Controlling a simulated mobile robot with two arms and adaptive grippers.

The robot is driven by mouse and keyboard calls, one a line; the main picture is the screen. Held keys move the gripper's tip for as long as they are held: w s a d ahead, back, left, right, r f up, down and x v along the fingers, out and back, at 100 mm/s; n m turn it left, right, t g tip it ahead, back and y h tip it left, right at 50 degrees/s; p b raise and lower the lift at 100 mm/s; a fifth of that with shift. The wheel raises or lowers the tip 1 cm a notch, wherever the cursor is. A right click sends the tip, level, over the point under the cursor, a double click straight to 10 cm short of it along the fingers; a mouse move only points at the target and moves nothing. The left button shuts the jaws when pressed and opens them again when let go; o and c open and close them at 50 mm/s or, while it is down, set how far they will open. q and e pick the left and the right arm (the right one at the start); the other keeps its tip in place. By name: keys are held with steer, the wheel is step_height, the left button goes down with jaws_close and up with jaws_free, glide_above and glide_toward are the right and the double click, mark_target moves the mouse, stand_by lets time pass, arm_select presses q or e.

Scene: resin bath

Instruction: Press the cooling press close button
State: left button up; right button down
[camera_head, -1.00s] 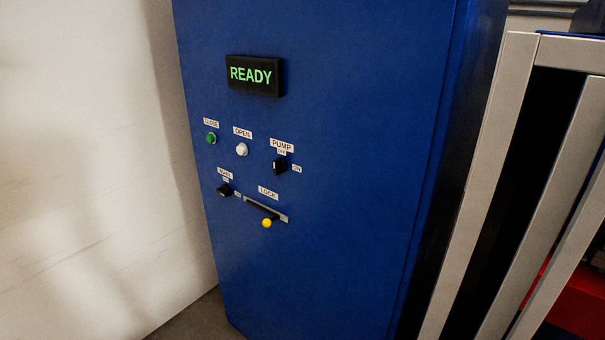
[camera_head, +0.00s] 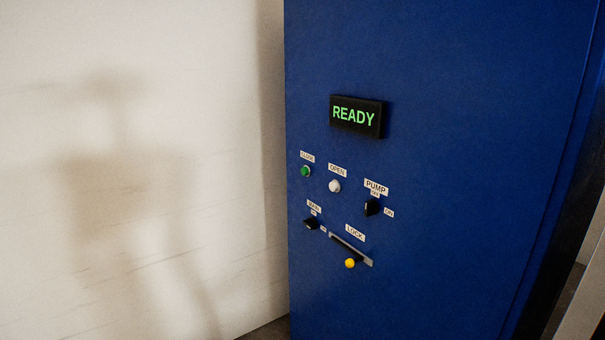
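The green close button (camera_head: 305,171) sits at the left of the blue cabinet's front (camera_head: 450,180), under a small label reading CLOSE. A white button (camera_head: 334,186) labelled OPEN is just right of it. Above them a black display (camera_head: 358,116) shows READY in green. Neither of my grippers is in the head view, and nothing touches the buttons.
A black PUMP knob (camera_head: 372,207) and a black MAIN knob (camera_head: 311,223) are on the same panel. Below is a LOCK slot with a yellow-knobbed lever (camera_head: 350,263). A pale wall (camera_head: 130,250) stands close on the left. Part of a light frame shows at bottom right.

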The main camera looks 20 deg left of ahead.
arm_select(q)
jaws_close()
stand_by(1.3)
